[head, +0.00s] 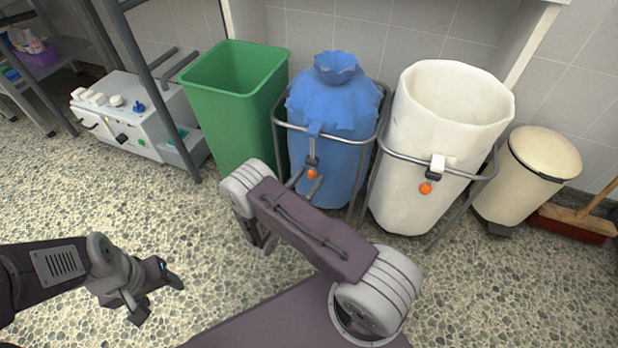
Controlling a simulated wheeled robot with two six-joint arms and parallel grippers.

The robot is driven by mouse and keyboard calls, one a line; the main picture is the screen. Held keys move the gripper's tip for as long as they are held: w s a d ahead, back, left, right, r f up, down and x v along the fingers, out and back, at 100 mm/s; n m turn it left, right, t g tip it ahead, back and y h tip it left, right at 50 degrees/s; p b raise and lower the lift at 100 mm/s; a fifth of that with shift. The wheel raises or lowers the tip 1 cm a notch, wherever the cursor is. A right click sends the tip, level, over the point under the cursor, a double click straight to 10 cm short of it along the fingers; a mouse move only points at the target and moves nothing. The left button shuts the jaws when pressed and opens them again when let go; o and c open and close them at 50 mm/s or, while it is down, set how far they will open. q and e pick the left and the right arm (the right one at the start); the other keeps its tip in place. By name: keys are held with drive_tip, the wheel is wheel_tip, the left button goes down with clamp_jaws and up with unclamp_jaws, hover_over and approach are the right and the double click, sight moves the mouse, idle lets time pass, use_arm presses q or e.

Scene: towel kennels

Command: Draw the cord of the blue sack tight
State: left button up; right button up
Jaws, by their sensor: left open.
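The blue sack (333,107) stands in a grey wire frame, its mouth gathered into a narrow neck with a frill above. A short cord runs down its front from a blue tab to a dark toggle (312,160), with an orange ball (312,174) just below. My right forearm crosses the middle of the view and hides most of its gripper. Two grey prongs, seemingly the fingers of my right gripper (306,184), show just below the ball; I cannot tell whether they touch or grip it. My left gripper (158,290) is open and empty above the floor at lower left.
A green bin (235,90) stands left of the sack. A white open sack (425,150) in its own frame stands right, then a cream pedal bin (530,175) and a broom (575,222). A grey machine (130,115) and shelving stand at left. The left floor is clear.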

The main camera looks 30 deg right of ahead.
drive_tip(key=shift+s+a+r+p, duration=0.15)
drive_tip(key=shift+a+p, duration=0.15)
drive_tip(key=shift+p, duration=0.05)
drive_tip(key=p+v, duration=0.4)
drive_tip(key=v, duration=0.4)
drive_tip(key=shift+a, duration=0.15)
